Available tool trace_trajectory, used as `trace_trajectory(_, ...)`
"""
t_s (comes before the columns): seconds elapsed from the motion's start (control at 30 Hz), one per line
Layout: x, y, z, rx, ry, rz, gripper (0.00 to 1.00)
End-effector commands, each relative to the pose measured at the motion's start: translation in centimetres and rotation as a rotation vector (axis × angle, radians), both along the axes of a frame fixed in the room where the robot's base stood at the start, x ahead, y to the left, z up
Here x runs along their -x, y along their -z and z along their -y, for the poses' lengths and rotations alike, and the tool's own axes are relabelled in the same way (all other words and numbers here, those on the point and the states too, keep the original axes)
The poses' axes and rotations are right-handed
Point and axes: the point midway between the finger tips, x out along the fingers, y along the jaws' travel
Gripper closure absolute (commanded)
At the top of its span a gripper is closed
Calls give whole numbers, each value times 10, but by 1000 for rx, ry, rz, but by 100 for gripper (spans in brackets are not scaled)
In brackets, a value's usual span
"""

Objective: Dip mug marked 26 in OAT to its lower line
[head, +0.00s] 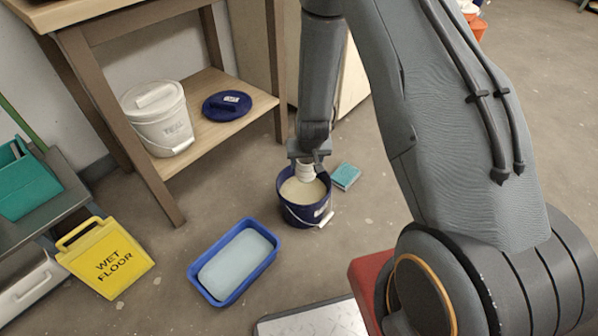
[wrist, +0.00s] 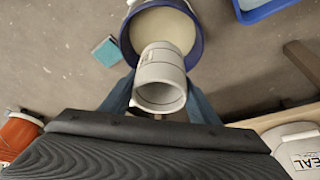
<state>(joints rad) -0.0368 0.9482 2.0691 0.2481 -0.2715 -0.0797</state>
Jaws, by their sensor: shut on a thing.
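A pale grey-white mug (head: 305,173) is held in my gripper (head: 309,153), which is shut on it. In the wrist view the mug (wrist: 160,78) shows its open mouth towards the camera, with a small dark mark on its side too small to read. A navy bucket (head: 306,215) of cream glaze (head: 302,192) stands on the floor under the mug. The mug's lower end is over the glaze, within the rim outline; I cannot tell whether it touches the surface. The bucket's label is not readable.
A blue tray (head: 192,270) holds a pale slab or liquid. A teal sponge (head: 345,176) lies right of the bucket. A yellow wet-floor sign (head: 106,258) stands at left. A shelf (head: 232,84) bears a lidded white bucket (head: 158,118) marked TEAL and a navy lid (head: 227,105).

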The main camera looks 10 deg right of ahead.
Motion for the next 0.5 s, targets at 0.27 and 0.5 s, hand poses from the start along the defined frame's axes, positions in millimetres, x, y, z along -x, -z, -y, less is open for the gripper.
trace_trajectory(0.27,-31,38,-7,0,17,3,76)
trace_trajectory(0.5,-37,46,-8,0,22,1,76)
